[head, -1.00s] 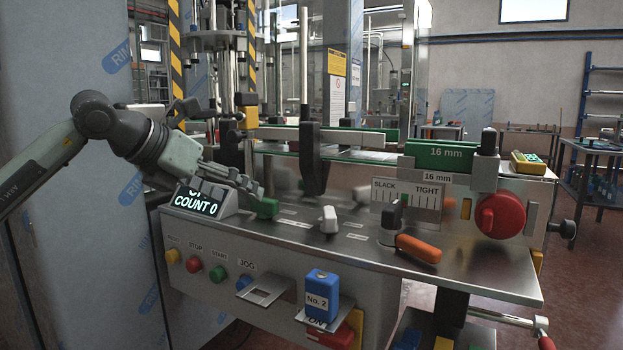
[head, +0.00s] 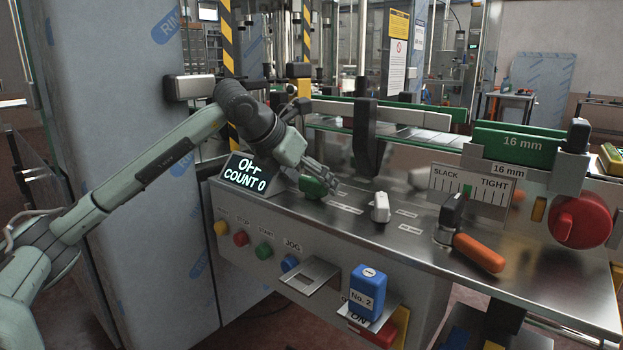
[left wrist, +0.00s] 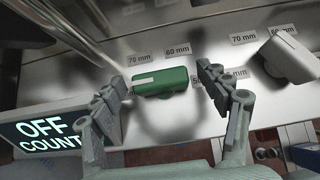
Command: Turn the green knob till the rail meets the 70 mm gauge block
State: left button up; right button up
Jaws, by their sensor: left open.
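The green knob (head: 314,187) sits on the steel bench top beside the counter display. In the left wrist view the knob (left wrist: 160,84) lies between my fingers, with gaps on both sides, and its pale pointer line points left. My left gripper (left wrist: 166,88) is open around it; in the head view the gripper (head: 326,177) partly covers the knob. Labels reading 60 mm (left wrist: 178,50) and 70 mm (left wrist: 137,59) lie beyond it. A long rail (head: 385,115) runs behind the bench top. I cannot make out a 70 mm gauge block. My right gripper is out of view.
The display (head: 250,174) reading OFF, COUNT 0 stands close to the left of my gripper. A white knob (head: 380,207) and an orange-handled lever (head: 478,252) stand to the right. A blue No. 2 block (head: 367,293) sits at the front. A dark upright (head: 365,138) rises behind.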

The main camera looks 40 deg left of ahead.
pick_arm(q)
jog(key=shift+c, duration=0.6)
jog(key=c, duration=1)
jog(key=shift+c, duration=0.2)
